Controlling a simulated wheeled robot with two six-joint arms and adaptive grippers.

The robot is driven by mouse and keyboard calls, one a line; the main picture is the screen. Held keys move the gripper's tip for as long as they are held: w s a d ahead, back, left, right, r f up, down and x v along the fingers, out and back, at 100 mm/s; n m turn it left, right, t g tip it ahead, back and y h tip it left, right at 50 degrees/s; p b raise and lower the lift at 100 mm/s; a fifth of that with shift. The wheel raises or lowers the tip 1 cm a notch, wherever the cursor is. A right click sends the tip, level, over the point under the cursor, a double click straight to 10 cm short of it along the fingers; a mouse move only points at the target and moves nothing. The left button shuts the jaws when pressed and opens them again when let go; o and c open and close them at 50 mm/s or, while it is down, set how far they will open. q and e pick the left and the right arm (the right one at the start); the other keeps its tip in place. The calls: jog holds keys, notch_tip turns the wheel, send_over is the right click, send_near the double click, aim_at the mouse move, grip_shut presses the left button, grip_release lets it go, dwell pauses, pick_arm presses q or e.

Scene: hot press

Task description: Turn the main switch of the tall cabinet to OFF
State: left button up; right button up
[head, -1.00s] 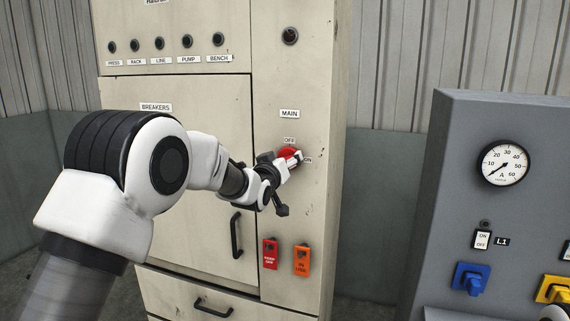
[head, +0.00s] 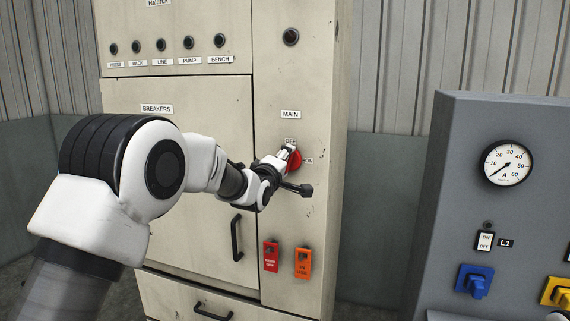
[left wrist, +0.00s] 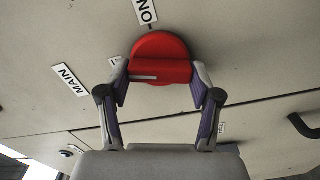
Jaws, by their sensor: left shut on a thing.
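The red main switch (head: 296,163) is on the tall cabinet (head: 327,200), below the MAIN label (head: 290,114). My left gripper (head: 288,156) is at the switch. In the left wrist view the gripper (left wrist: 158,84) has one finger at each end of the red handle (left wrist: 162,70), shut on it. The handle's white line lies on the side towards a label mostly hidden by a finger, the MAIN side. My right gripper is not in view.
A red tag (head: 271,257) and an orange tag (head: 303,263) hang below the switch. The breaker door handle (head: 236,238) is left of them.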

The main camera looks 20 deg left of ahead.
pick_arm(q)
jog(key=shift+n, duration=1.6)
jog(key=o, duration=1.1)
jog(key=shift+f, duration=0.1)
jog(key=shift+o, duration=0.2)
jog(key=s, duration=1.2)
jog(key=shift+a, duration=0.25)
jog(key=shift+f, duration=0.1)
